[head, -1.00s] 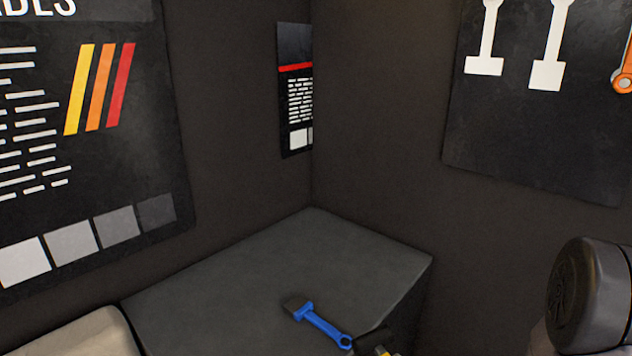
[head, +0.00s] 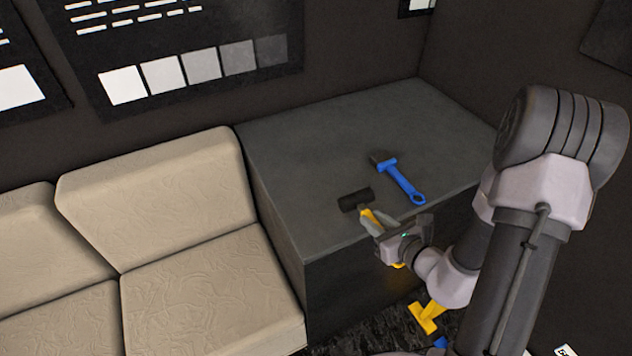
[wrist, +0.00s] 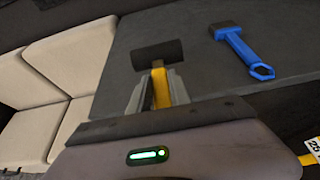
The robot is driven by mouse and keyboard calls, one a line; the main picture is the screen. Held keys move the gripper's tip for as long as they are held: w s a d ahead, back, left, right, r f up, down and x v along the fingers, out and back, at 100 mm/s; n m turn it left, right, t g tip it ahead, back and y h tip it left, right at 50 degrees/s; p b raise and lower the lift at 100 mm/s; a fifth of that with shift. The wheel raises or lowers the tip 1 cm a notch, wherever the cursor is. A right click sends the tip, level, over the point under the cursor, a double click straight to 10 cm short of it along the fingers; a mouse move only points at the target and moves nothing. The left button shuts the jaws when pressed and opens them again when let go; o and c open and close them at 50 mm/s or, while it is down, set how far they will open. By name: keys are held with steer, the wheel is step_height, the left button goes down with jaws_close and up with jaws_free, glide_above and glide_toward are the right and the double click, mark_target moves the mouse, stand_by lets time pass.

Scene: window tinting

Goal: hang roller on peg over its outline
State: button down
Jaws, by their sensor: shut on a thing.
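My gripper (head: 370,222) is shut on the yellow handle of the roller (head: 356,200), which has a black cylindrical head. In the wrist view, the handle stands between the two fingers (wrist: 158,92), and the black roller head (wrist: 157,55) is beyond the fingertips. The roller is at the front edge of the dark cabinet top; I cannot tell whether it touches the surface. A dark wall board (head: 612,40) is cut off at the upper right. No peg or outline shows on its visible part.
A blue scraper (head: 402,182) lies on the dark cabinet top (head: 300,140), right of the roller. A beige sofa (head: 200,270) stands left of the cabinet. A yellow tool (head: 425,318) is low down near the floor in front. Posters (head: 190,60) hang on the back wall.

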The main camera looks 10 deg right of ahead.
steer(key=b, duration=0.2)
glide_above(332, 205)
steer(key=shift+s+d+f, duration=0.15)
steer(key=shift+f, duration=0.25)
steer(key=shift+s+d+f, duration=0.1)
steer(key=shift+s+f, duration=0.05)
steer(key=shift+f, duration=0.2)
steer(key=f, duration=0.1)
steer(key=f+b, duration=0.1)
steer(key=w+f+b, duration=0.1)
steer(key=shift+a+f, duration=0.1)
steer(key=shift+a, duration=0.2)
steer(key=shift+f, duration=0.1)
steer(key=shift+s+r, duration=0.1)
steer(key=shift+r, duration=0.1)
steer(key=shift+f, duration=0.15)
steer(key=c, duration=1.2)
jaws_free()
steer(key=shift+d, duration=0.1)
